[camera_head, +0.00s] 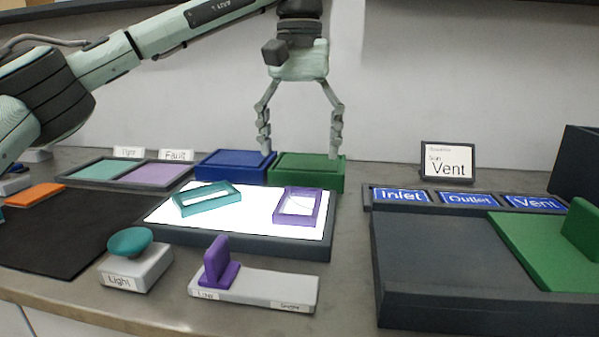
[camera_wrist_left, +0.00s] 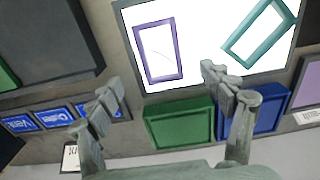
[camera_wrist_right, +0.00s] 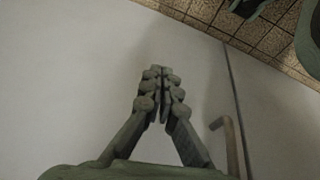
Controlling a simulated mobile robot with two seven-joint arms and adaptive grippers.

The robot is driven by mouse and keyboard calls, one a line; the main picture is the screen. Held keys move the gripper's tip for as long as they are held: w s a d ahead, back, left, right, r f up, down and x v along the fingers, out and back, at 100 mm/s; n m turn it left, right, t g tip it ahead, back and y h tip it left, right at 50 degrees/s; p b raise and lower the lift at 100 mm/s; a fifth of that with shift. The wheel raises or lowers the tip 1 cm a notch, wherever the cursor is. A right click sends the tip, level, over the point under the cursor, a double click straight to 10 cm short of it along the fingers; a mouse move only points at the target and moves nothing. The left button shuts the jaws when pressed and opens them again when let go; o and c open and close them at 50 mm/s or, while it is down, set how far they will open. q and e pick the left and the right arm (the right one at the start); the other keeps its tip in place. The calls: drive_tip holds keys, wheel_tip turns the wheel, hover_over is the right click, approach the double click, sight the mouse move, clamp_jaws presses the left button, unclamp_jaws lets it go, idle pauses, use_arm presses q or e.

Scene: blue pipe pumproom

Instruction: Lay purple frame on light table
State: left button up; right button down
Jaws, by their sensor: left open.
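The light table (camera_head: 240,243) is a dark-rimmed box with a glowing white top. The purple frame (camera_head: 317,208) lies flat on the right part of its lit top; it also shows in the left wrist view (camera_wrist_left: 179,48). A teal frame (camera_head: 206,208) lies at an angle on the left part, apart from the purple one. My left gripper (camera_head: 300,153) is open and empty, fingers pointing down behind the light table, above the blue and green blocks. My right gripper (camera_wrist_right: 163,80) shows only in the right wrist view, with its fingertips together and nothing between them.
A blue block (camera_head: 232,163) and a green block (camera_head: 307,172) stand behind the light table. In front are a teal-knobbed Light button (camera_head: 134,262) and a purple-handled slider (camera_head: 255,287). A dark tray (camera_head: 440,270) with a green panel stands at right.

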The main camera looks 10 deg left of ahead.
use_arm(q)
drive_tip(key=shift+r, duration=1.9)
use_arm(e)
drive_tip(key=shift+w+a+f, duration=0.1)
drive_tip(key=shift+w+f, duration=0.15)
drive_tip(key=shift+f, duration=0.8)
